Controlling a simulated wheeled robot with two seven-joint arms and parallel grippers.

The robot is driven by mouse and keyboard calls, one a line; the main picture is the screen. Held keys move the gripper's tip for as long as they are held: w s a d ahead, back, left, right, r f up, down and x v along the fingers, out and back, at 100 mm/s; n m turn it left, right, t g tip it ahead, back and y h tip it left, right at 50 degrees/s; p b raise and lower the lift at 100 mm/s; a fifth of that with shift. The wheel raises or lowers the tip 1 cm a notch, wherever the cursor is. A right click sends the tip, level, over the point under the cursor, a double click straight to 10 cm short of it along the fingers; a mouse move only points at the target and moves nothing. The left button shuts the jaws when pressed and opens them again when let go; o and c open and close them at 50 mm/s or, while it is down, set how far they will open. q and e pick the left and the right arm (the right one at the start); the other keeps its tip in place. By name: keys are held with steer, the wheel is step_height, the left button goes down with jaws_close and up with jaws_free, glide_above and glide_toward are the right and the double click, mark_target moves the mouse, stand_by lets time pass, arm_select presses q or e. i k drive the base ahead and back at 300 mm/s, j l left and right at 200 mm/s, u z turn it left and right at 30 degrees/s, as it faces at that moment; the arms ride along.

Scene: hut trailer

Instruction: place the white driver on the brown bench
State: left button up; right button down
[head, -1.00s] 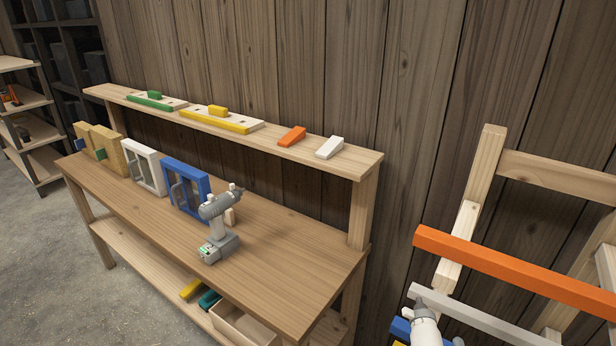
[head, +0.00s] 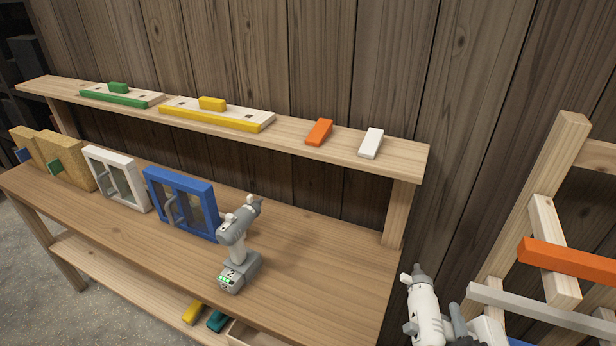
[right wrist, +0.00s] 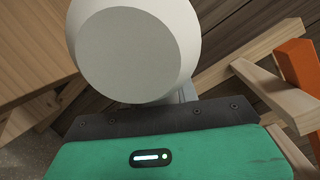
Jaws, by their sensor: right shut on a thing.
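The white driver (head: 422,308) is at the lower right of the head view, roughly upright, beside the right end of the brown bench (head: 320,268). My right gripper (head: 458,328) is shut on it; the fingers are only partly in view. In the right wrist view the white driver's round end (right wrist: 135,50) fills the top middle, in front of my green gripper body. The bench top also shows at the upper left there. The driver's lower part is cut off in the head view. My left gripper is not in view.
A grey driver (head: 238,250) stands on the bench. The bench's right part is bare. A raised shelf (head: 285,138) holds several blocks. A wooden frame with an orange bar (head: 565,258) stands at right.

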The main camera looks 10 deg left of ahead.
mark_target(278, 289)
steer(key=i+j, duration=0.1)
steer(key=j, duration=0.25)
steer(key=i+j, duration=0.1)
steer(key=j, duration=0.25)
steer(key=i+j, duration=0.1)
steer(key=j, duration=0.25)
steer(key=i+j, duration=0.1)
steer(key=j, duration=0.2)
